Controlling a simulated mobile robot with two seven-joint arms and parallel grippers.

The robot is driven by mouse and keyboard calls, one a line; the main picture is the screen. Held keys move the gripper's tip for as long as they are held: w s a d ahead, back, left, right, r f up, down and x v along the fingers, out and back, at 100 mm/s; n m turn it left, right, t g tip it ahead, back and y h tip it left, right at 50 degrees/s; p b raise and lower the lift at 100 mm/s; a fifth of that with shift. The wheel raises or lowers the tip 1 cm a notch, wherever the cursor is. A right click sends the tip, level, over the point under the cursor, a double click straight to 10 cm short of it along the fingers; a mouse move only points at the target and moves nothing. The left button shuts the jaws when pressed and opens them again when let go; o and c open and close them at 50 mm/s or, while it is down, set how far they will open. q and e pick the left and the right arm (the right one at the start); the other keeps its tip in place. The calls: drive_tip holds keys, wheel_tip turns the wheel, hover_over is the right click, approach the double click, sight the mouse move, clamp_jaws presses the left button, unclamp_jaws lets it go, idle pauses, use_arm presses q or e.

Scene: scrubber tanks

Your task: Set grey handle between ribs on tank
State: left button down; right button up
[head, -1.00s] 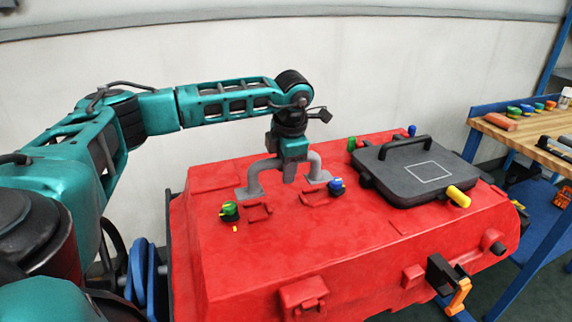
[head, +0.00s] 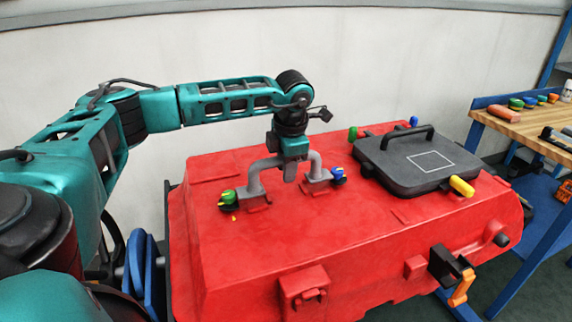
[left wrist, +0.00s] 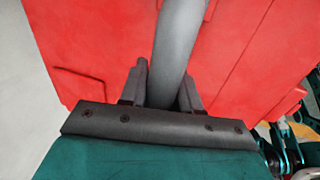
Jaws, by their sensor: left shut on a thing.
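The grey handle (head: 257,178) is a bar with two bent legs ending in flat feet. My left gripper (head: 290,172) is shut on its middle bar, from above. In the left wrist view the bar (left wrist: 178,45) runs between the two fingers. The feet are at the red ribs on the tank top (head: 270,235), near the left ribs (head: 259,209) and the right ribs (head: 322,191). I cannot tell whether the feet touch the tank or sit fully between the ribs. My right gripper is not in view.
A green-topped knob (head: 228,197) is just left of the handle and a blue-topped knob (head: 338,175) just right. A dark lid (head: 405,175) with its own handle is farther right. A wooden bench (head: 515,122) stands at the right. The tank's front top is clear.

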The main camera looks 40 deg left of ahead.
use_arm(q)
drive_tip(key=shift+f, duration=0.3)
drive_tip(key=shift+f, duration=0.15)
drive_tip(key=shift+f+b, duration=0.45)
drive_tip(key=shift+f, duration=0.05)
drive_tip(key=shift+f, duration=0.15)
drive_tip(key=shift+f, duration=0.35)
idle(0.6)
idle(0.7)
